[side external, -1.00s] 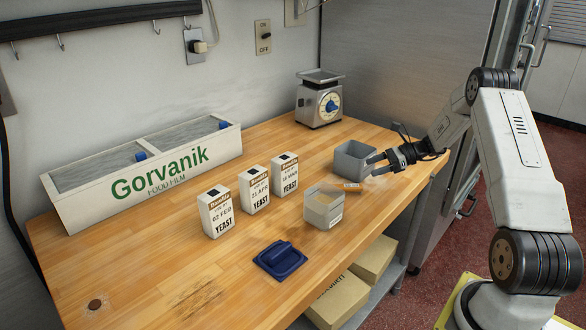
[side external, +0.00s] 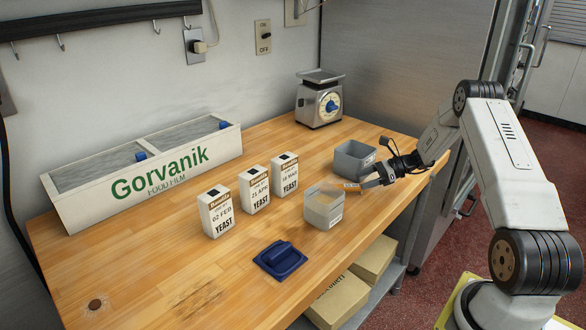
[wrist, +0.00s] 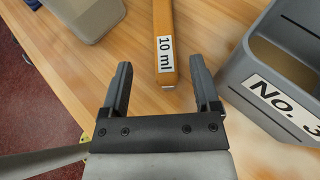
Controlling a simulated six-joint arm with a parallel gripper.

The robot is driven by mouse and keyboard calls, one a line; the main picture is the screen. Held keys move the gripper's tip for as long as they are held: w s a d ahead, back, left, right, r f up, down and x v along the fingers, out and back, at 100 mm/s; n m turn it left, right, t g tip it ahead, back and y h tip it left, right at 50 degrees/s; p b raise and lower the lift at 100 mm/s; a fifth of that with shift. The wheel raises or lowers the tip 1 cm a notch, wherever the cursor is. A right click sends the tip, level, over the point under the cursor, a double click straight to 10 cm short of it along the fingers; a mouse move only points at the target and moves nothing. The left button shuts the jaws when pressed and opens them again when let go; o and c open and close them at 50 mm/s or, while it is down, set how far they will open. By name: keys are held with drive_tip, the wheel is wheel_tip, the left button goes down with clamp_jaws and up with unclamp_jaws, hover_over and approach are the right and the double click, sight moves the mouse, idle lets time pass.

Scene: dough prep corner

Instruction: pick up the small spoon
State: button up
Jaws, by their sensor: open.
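An orange-brown handle with a white "10 ml" label (wrist: 164,45) is the only spoon-like thing I see. Its far end runs out of the wrist view, so I see no bowl. In the side view the handle (side external: 351,187) shows small, between the two grey bins. My gripper (wrist: 160,70) is open and empty. Its fingers lie to either side of the handle's line, and the labelled end points in toward the gap. In the side view my gripper (side external: 368,181) is low over the table beside the handle's right end. Its exact height is unclear.
A grey bin labelled "No. 3" (wrist: 241,72) stands close to my right finger in the wrist view. A paler bin (side external: 323,212) stands left of the handle. Yeast boxes (side external: 255,192), a blue lid (side external: 280,260) and a scale (side external: 319,105) are farther off.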

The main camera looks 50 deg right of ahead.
sight(344, 185)
drive_tip(key=shift+x, duration=2.6)
drive_tip(key=shift+w+d, duration=0.15)
clamp_jaws()
